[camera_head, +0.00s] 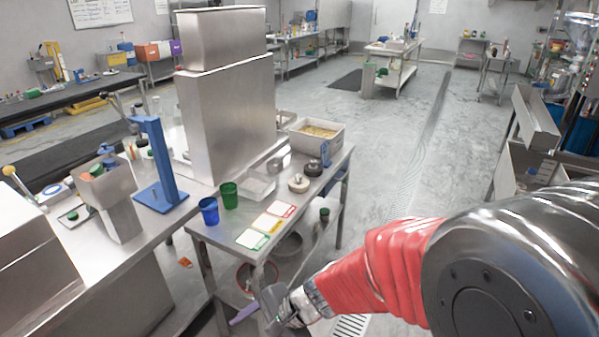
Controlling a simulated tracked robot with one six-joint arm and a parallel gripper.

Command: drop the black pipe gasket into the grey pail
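A dark, round, thick piece (313,168) lies on the steel table near its right edge, behind a similar cream one; it may be the black pipe gasket, but it is too small to be sure. A grey round vessel (288,246), which looks like the grey pail, sits under the tabletop, partly hidden by the table's edge. My gripper (270,312) is low at the bottom of the picture, in front of the table and below its top, well apart from the dark piece. Its fingers are too small and unclear to show whether they are open.
On the steel table (219,236) stand blue (209,211) and green (229,195) cups, coloured cards (266,224) and a grain-filled bin (316,135). A red-rimmed bowl (243,272) and a purple piece (244,313) are below. Open floor (400,150) lies right of the table.

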